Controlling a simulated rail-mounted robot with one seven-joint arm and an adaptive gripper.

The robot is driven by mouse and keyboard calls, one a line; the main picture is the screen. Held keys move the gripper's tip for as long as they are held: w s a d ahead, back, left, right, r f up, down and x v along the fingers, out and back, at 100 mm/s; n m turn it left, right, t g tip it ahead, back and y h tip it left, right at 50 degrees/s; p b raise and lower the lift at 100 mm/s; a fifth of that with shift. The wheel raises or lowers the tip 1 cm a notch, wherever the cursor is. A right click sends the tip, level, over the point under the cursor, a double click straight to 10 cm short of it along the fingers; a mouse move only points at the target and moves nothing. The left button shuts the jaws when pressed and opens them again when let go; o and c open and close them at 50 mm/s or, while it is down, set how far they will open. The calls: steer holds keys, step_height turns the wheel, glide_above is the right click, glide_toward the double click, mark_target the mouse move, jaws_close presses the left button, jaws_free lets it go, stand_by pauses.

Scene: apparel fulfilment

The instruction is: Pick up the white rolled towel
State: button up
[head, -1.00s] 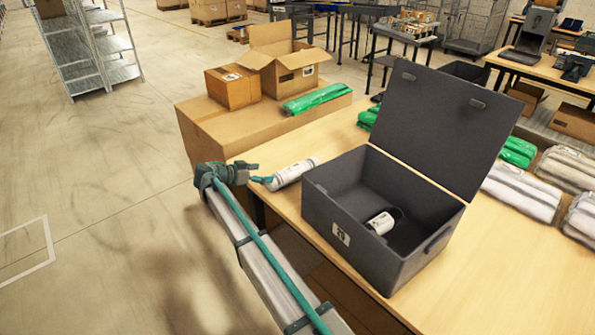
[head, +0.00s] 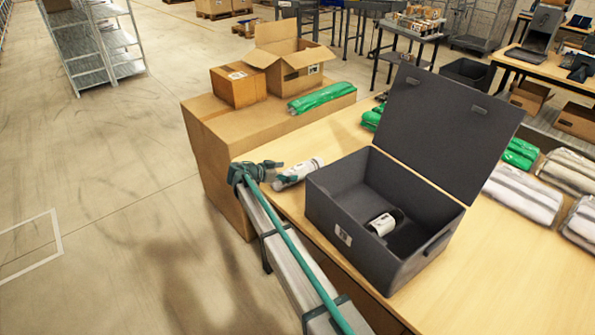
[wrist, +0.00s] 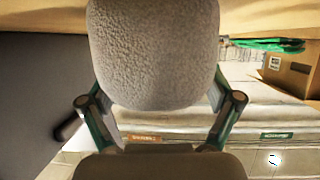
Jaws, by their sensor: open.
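The white rolled towel (head: 303,171) lies on the near left part of the wooden table, left of the dark grey box. In the wrist view the towel (wrist: 155,50) is large and close, filling the top middle. My gripper (head: 276,175) is at the towel's left end. In the wrist view its teal fingers (wrist: 160,115) are apart, one on each side of the towel's near end. The fingers are open; I cannot tell whether either touches the towel.
The open dark grey box (head: 326,217), lid raised, stands right of the towel and holds a small white roll (head: 382,224). A cardboard surface (head: 212,124) with cartons and a green package (head: 321,98) is behind. Green (head: 520,153) and white bundles (head: 524,193) lie at right.

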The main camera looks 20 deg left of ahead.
steer(key=shift+w+d+f, duration=0.3)
steer(key=shift+w+d, duration=0.1)
steer(key=c, duration=1.3)
steer(key=shift+r, duration=0.1)
steer(key=shift+c, duration=0.2)
